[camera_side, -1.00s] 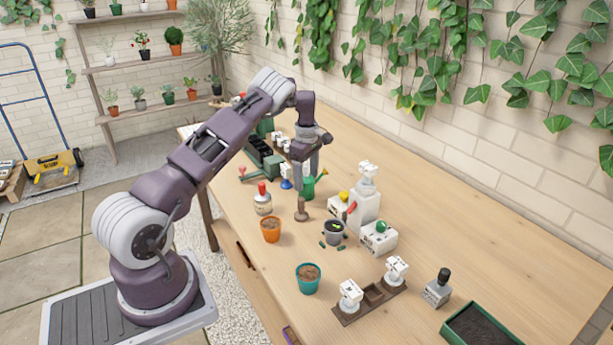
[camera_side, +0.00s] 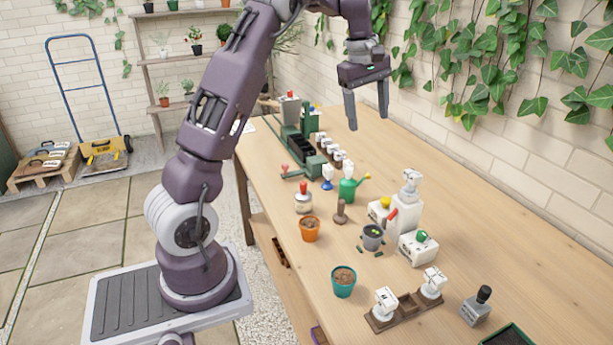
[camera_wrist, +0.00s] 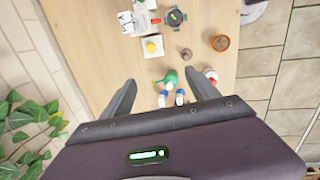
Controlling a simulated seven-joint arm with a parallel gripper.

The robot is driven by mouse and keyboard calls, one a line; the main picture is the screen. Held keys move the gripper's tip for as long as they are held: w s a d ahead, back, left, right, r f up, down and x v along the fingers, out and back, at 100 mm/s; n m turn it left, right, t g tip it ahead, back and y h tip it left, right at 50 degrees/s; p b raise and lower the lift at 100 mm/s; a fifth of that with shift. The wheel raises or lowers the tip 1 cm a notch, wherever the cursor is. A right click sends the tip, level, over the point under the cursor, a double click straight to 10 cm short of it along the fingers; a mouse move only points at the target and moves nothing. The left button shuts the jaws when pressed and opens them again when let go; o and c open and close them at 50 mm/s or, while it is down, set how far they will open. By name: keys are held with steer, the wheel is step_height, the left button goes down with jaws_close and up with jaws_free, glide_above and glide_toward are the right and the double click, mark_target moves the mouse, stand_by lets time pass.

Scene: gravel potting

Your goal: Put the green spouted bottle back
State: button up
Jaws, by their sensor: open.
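The green spouted bottle (camera_side: 347,190) stands upright on the wooden table, with a yellow tip on its spout. In the wrist view the green bottle (camera_wrist: 171,77) shows far below, between my fingertips in the picture. My gripper (camera_side: 368,122) is open and empty, high above the table and well clear of the bottle. Its two fingers also show in the wrist view (camera_wrist: 158,82), spread apart with nothing between them.
Close to the bottle stand a blue-and-white bottle (camera_side: 327,184), a red-capped jar (camera_side: 303,203) and a brown tamper (camera_side: 341,213). An orange pot (camera_side: 310,229), grey pot (camera_side: 373,239) and white dispenser (camera_side: 407,212) are nearer. The far right tabletop is clear.

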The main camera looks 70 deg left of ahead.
steer(key=s+d+r+m+t, duration=0.1)
steer(key=s+d+r+m, duration=0.3)
steer(key=d, duration=0.3)
steer(key=s+d+r+m, duration=0.3)
steer(key=s+d, duration=0.2)
steer(key=d, duration=0.2)
steer(key=s+d+f+m, duration=0.1)
steer(key=s+d+m, duration=0.2)
steer(key=s, duration=0.3)
steer(key=s+d+f+m+t, duration=0.1)
steer(key=s+d+f+m, duration=0.1)
steer(key=s+d+m, duration=0.2)
steer(key=s+d+f+m+t, duration=0.1)
steer(key=s+d+m, duration=0.2)
steer(key=s, duration=0.6)
steer(key=shift+s+d+f+m, duration=0.15)
steer(key=shift+s+f+m, duration=0.25)
steer(key=shift+m, duration=0.4)
steer(key=shift+w, duration=0.1)
